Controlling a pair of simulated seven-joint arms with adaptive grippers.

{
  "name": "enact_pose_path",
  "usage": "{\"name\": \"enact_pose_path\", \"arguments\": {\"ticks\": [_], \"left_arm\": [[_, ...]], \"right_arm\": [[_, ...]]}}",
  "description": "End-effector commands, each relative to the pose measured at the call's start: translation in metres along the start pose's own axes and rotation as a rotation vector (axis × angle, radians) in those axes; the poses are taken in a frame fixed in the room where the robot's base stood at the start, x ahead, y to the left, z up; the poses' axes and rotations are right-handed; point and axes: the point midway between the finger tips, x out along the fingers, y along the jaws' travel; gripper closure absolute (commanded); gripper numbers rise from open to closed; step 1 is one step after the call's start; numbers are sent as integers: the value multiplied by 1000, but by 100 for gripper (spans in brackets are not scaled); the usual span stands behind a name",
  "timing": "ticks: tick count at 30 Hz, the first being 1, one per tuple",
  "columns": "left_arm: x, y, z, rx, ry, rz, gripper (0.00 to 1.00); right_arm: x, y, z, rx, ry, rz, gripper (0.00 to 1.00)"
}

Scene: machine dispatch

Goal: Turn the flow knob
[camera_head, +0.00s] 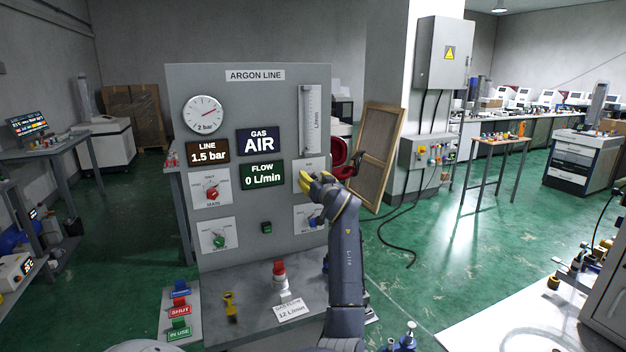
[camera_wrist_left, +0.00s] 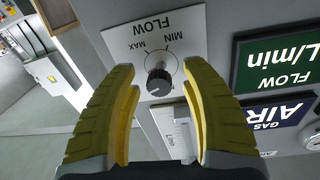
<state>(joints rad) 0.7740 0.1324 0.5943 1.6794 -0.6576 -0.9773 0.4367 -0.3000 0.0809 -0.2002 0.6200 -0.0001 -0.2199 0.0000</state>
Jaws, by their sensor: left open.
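The flow knob (camera_wrist_left: 158,80) is small and black, on a white plate marked FLOW (camera_wrist_left: 183,38), MIN and MAX in the left wrist view. My left gripper (camera_wrist_left: 160,82) is open, with its yellow fingers pointing at the panel on either side of the knob; I cannot tell if they touch it. In the head view my left gripper (camera_head: 318,186) is in front of the flow plate (camera_head: 301,168) and hides the knob. The grey ARGON LINE panel (camera_head: 245,95) shows gas AIR, line 1.5 bar and a green flow display (camera_head: 262,175) reading 0 L/min. My right gripper is out of view.
A flow tube (camera_head: 311,120) is above the flow plate. A red knob (camera_head: 212,195), a green knob (camera_head: 218,241) and a partly covered blue knob (camera_head: 317,220) are nearby. A red button (camera_head: 279,272) and a 12 L/min card (camera_head: 291,309) are on the ledge below.

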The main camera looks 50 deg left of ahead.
Motion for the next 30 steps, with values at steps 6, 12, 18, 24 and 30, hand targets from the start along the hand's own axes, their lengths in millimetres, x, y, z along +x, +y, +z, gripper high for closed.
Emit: {"name": "enact_pose_path", "arguments": {"ticks": [6,12,18,24,30], "left_arm": [[6,0,0,-1,0,1,54],[6,0,0,-1,0,1,54],[6,0,0,-1,0,1,68],[6,0,0,-1,0,1,91],[6,0,0,-1,0,1,100]], "right_arm": [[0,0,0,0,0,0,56],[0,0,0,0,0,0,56],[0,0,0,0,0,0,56],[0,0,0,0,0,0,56],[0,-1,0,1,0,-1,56]]}}
